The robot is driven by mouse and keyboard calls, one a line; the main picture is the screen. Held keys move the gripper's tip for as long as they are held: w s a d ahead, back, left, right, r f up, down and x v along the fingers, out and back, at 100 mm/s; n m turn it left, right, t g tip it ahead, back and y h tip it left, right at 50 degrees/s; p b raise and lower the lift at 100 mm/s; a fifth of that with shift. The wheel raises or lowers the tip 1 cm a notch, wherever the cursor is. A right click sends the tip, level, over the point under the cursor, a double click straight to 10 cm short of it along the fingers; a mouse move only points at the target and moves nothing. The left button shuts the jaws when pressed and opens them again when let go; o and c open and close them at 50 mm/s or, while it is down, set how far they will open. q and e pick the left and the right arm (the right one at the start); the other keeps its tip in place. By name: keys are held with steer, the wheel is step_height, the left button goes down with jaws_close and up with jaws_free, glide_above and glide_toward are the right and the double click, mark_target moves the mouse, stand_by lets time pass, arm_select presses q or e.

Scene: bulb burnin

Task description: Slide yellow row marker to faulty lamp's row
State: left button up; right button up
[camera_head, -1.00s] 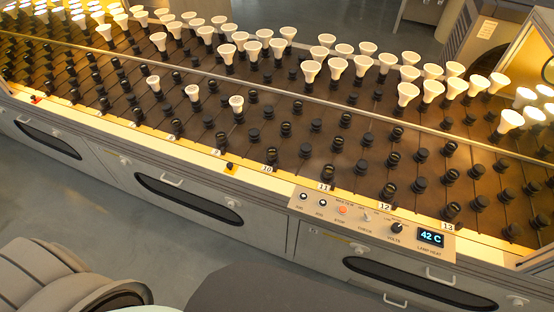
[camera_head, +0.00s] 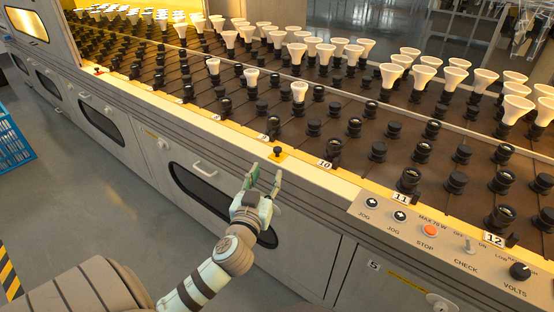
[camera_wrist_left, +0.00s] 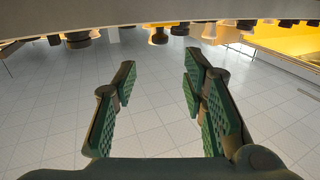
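The yellow row marker (camera_head: 279,155), a small yellow plate with a black knob, sits on the front rail just left of the number 10 label (camera_head: 325,163). My left gripper (camera_head: 264,177) is in front of the rail, just below and left of the marker, with fingers apart and pointing up. In the left wrist view, the open green-padded fingers (camera_wrist_left: 160,70) have nothing between them. I cannot tell which lamp is faulty. My right gripper is out of view.
Rows of black sockets cover the sloped rack, with more white lamps (camera_head: 325,50) behind. A control panel (camera_head: 450,243) is at the right front. A blue crate (camera_head: 12,140) stands on the floor at left.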

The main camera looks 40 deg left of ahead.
mark_target(276, 151)
arm_select(q)
steer(key=b+x, duration=0.1)
steer(key=x, duration=1)
steer(key=shift+w+b, duration=0.25)
steer(key=shift+b, duration=0.1)
steer(key=shift+w+a, duration=0.2)
steer(key=shift+w, duration=0.2)
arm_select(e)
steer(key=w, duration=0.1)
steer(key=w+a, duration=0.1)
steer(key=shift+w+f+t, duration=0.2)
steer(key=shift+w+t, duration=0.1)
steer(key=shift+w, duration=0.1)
arm_select(q)
jaws_close()
